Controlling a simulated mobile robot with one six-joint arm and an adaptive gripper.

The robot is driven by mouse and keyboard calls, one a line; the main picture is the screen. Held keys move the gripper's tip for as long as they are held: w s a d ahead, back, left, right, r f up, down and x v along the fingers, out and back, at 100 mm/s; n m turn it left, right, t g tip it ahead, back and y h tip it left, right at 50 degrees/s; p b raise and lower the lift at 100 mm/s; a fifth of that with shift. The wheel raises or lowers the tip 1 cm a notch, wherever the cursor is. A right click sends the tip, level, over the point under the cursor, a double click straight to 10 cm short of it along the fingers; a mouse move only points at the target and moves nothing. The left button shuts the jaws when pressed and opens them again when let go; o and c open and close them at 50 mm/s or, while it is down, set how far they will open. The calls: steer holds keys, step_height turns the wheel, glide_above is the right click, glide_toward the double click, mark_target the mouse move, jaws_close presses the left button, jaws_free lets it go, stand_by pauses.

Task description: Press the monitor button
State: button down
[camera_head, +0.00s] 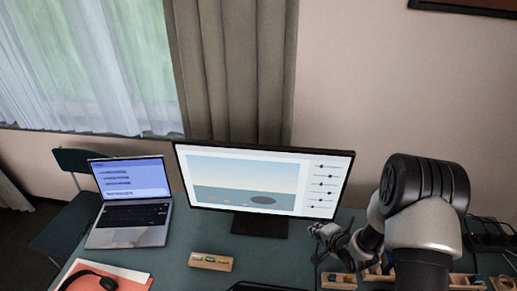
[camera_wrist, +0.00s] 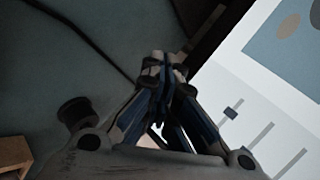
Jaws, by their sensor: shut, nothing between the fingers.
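The monitor (camera_head: 262,182) stands on the table with its screen lit, showing a picture and several sliders. In the wrist view the lit screen (camera_wrist: 262,82) and its dark bezel fill the right side. My gripper (camera_head: 318,232) is at the monitor's lower right corner, just below the bezel. In the wrist view my gripper (camera_wrist: 165,65) is shut and empty, its fingertips beside the bezel edge. I cannot tell whether the tips touch the monitor. I cannot make out the button in either view.
An open laptop (camera_head: 131,212) stands left of the monitor. A small wooden block holder (camera_head: 211,262) sits in front. Headphones (camera_head: 88,280) lie at the lower left. Wooden trays (camera_head: 338,281) stand under my arm. A chair (camera_head: 68,222) is at the left, and a dark cable (camera_wrist: 88,40) crosses the table.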

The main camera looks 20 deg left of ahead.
steer(key=shift+s, duration=0.2)
steer(key=shift+s+d, duration=0.2)
steer(key=shift+s, duration=0.8)
steer(key=shift+s+d, duration=0.25)
steer(key=shift+s, duration=0.7)
steer(key=shift+s+d, duration=0.2)
steer(key=shift+s, duration=0.8)
